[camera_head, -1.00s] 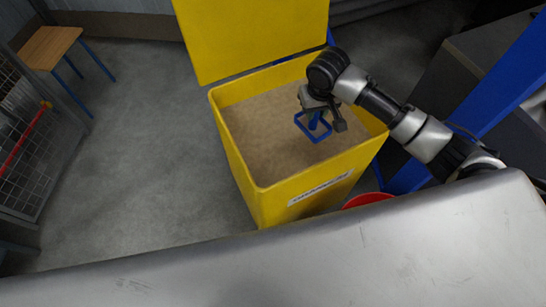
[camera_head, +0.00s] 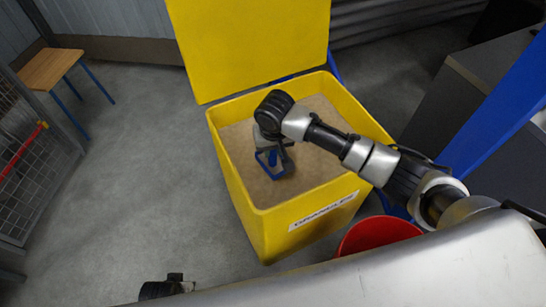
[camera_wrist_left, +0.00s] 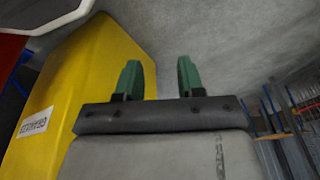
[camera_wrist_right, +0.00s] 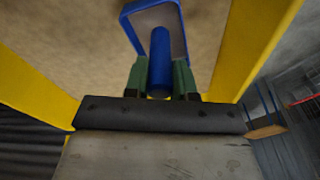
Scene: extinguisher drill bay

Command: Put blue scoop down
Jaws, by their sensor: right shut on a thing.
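The blue scoop (camera_head: 272,168) is inside the open yellow bin (camera_head: 228,170), over the brown granules (camera_head: 315,165). My right gripper (camera_wrist_right: 160,80) is shut on the scoop's blue handle (camera_wrist_right: 160,55), and the scoop's pan (camera_wrist_right: 150,12) points away from the fingers. In the head view the right gripper (camera_head: 275,147) hangs down into the bin. I cannot tell whether the scoop touches the granules. My left gripper (camera_wrist_left: 158,80) is open and empty, outside the bin, whose yellow wall shows beside it.
The bin's lid (camera_head: 250,45) stands open at the back. A red bucket (camera_head: 378,235) is right of the bin, partly hidden by a grey surface of mine. A wooden stool (camera_head: 50,68) and mesh fence are at the left. Bare floor lies between.

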